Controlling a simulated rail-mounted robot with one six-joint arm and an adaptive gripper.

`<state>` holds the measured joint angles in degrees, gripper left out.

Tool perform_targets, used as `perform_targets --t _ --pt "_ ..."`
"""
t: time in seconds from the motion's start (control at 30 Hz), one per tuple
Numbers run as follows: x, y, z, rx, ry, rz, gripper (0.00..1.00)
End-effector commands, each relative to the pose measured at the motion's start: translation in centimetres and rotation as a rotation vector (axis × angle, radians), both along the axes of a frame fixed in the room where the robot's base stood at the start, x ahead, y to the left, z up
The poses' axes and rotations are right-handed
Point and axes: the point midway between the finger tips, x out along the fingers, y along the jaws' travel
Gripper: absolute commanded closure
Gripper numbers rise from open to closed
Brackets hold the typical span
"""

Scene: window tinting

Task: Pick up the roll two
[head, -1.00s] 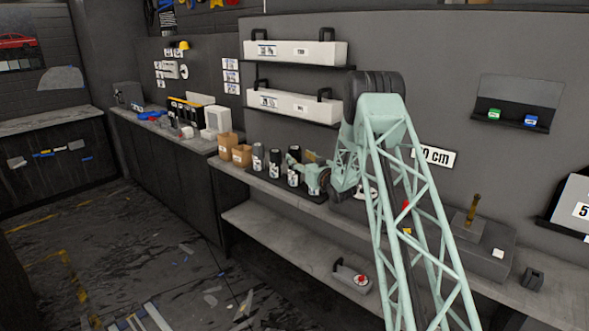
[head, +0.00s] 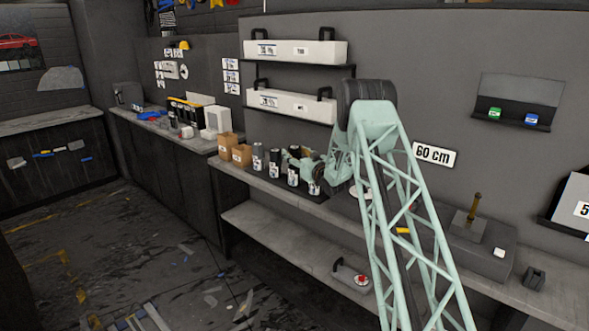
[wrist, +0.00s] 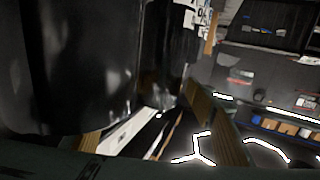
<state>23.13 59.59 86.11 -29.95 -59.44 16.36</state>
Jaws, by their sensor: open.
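Several dark rolls with white labels stand upright in a row on the workbench: the leftmost roll (head: 258,158), a second roll (head: 275,161), a third roll (head: 293,174) and the rightmost roll (head: 314,186). The label numbers are too small to read, so I cannot tell which is roll two. My gripper (head: 300,158) is beside the right part of the row, partly hiding the rolls there. In the wrist view my gripper (wrist: 155,140) is open, its brown fingertips apart. A large glossy black roll (wrist: 70,65) fills the left side, with another roll (wrist: 162,50) beyond it.
Cardboard boxes (head: 235,152) stand left of the rolls. A grey block with an upright brass-coloured piece (head: 475,218) is on the bench to the right. A lower shelf (head: 275,233) holds a red-marked tool (head: 360,279). White long boxes (head: 295,52) hang on the wall above.

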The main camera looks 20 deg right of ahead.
Motion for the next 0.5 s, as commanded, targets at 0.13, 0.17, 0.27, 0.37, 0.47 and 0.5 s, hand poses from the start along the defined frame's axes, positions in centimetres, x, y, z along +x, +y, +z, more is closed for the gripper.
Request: perform_targets --t 0.13,0.17,0.27,0.37,0.47,0.5 --pt "0.61 0.03 0.03 0.000 0.000 0.000 0.50" --pt "0.65 0.04 0.04 0.000 0.000 0.000 0.50" --pt "0.67 0.02 0.06 0.000 0.000 0.000 0.50" --pt "0.66 0.02 0.06 0.000 0.000 0.000 0.50" --pt "0.65 0.02 0.05 0.000 0.000 0.000 0.50" --pt "0.65 0.02 0.05 0.000 0.000 0.000 0.50"
